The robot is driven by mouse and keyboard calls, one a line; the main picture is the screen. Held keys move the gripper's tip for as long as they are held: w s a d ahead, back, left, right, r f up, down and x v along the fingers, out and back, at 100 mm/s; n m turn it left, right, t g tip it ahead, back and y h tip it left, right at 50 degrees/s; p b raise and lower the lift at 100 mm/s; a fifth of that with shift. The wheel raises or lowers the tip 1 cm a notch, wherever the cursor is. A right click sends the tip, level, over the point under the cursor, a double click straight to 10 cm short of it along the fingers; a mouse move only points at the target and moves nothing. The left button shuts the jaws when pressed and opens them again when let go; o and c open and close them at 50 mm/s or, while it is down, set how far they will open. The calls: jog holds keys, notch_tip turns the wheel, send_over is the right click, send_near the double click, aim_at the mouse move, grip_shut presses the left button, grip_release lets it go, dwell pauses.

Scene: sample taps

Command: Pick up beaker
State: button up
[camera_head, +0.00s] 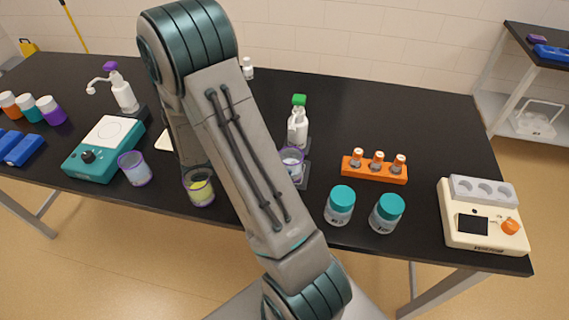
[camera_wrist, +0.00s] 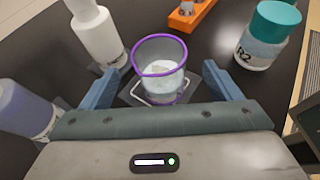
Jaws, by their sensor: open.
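In the wrist view, a clear beaker (camera_wrist: 160,62) with a purple rim stands upright on a dark base with a pale outline. It holds some clear or whitish contents. My gripper (camera_wrist: 160,82) is open, with one blue-grey finger on each side of the beaker and a gap on both sides. The head view shows a purple-rimmed beaker (camera_head: 292,159) partly hidden by my arm, beside a white dispenser (camera_head: 298,125) with a green top. Two other beakers, one whitish (camera_head: 135,170) and one with yellow contents (camera_head: 199,188), stand left of my arm. My gripper is hidden there.
A white body (camera_wrist: 95,32) stands close left of the beaker. A teal-lidded jar (camera_wrist: 263,40) marked R2 is to the right, and an orange rack (camera_wrist: 190,12) is behind. A cream device (camera_head: 482,222) is at the table's right end. The table's back right is clear.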

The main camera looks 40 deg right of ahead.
aim_at(301, 157)
jog(key=shift+w+d+f, duration=0.1)
jog(key=shift+w+f, duration=0.15)
jog(key=shift+d+f+n, duration=0.15)
jog(key=shift+d+n, duration=0.05)
jog(key=shift+n, duration=0.1)
jog(key=x, duration=0.2)
jog(key=p+x, duration=0.1)
jog(key=x, duration=0.1)
jog(key=p+x, duration=0.1)
jog(key=x, duration=0.1)
jog(key=shift+s+d, duration=0.1)
jog(key=shift+s, duration=0.2)
jog(key=shift+d, duration=0.3)
jog(key=shift+c, duration=0.3)
jog(key=c, duration=1.1)
jog(key=shift+o, duration=0.2)
